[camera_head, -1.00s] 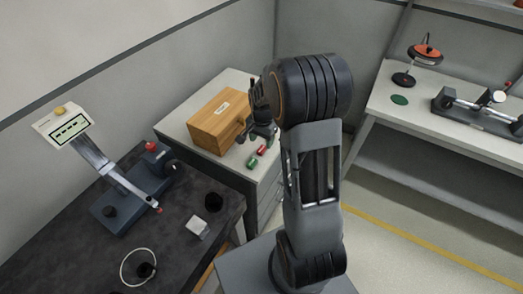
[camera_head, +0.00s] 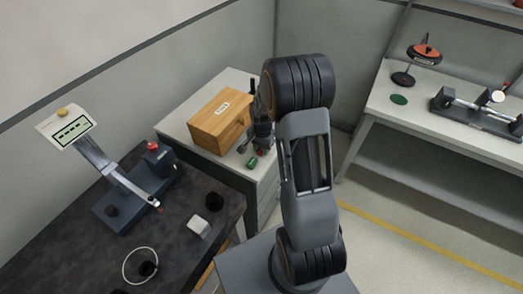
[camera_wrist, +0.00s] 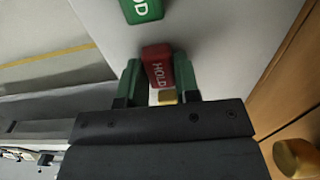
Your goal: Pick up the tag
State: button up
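A red tag lettered HOLD (camera_wrist: 156,66) sits between the two green-padded fingers of my gripper (camera_wrist: 158,80) in the wrist view. The fingers stand close along its two sides; I cannot tell whether both touch it. A small gold-coloured piece (camera_wrist: 167,97) shows at its near end. A green tag (camera_wrist: 142,10) lies beyond the fingertips, cut by the top edge, with only the letters OD readable. In the head view, my gripper (camera_head: 258,140) is low over the pale bench by the green tag (camera_head: 252,162) and hides the red tag.
A wooden box (camera_head: 218,122) stands just left of my gripper on the pale bench (camera_head: 180,122). The dark table (camera_head: 75,235) at left holds a device with a display (camera_head: 70,130), a white block (camera_head: 197,225) and a wire loop (camera_head: 128,265). Another bench (camera_head: 425,112) is at right.

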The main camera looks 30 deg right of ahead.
jog(key=c, duration=0.4)
jog(key=shift+c, duration=0.2)
